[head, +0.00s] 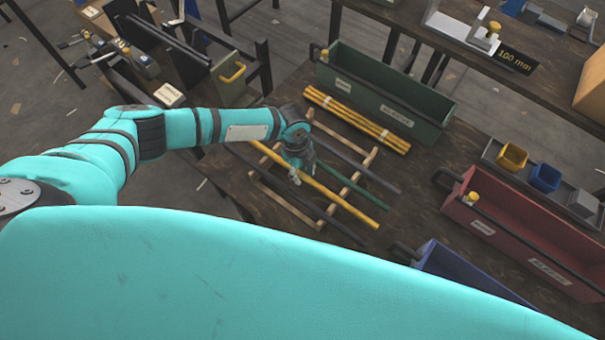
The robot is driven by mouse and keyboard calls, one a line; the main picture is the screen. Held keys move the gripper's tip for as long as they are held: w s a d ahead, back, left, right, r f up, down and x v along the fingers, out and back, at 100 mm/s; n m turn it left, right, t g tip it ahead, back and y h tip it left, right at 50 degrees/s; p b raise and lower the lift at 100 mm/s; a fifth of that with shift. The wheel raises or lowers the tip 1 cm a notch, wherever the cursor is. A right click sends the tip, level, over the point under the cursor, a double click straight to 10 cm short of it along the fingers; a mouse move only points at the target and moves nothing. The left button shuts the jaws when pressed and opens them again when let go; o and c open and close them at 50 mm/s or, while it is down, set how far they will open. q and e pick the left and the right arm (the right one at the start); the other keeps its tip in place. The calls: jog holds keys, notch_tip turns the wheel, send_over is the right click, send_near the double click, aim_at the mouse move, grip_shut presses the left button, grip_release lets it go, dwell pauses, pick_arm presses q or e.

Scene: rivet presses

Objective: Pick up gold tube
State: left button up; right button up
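A gold tube (345,205) lies slantwise across a wooden rack (322,219) on the dark table, between a green tube (358,188) and a dark tube (335,226). Another dark tube (375,174) lies beyond the green one. My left gripper (296,179) points down over the middle of the gold tube and hides a short part of it. The fingers are small and partly hidden by the wrist, so I cannot tell whether they are open or touch the tube. My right gripper is not in view.
A bundle of yellow tubes (356,118) lies beside a green bin (400,105) behind the rack. A red bin (525,235) and a blue bin (462,272) stand to the right. Bare table shows between the rack and the red bin.

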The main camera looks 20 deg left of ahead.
pick_arm(q)
grip_shut()
jog(key=shift+r, duration=0.1)
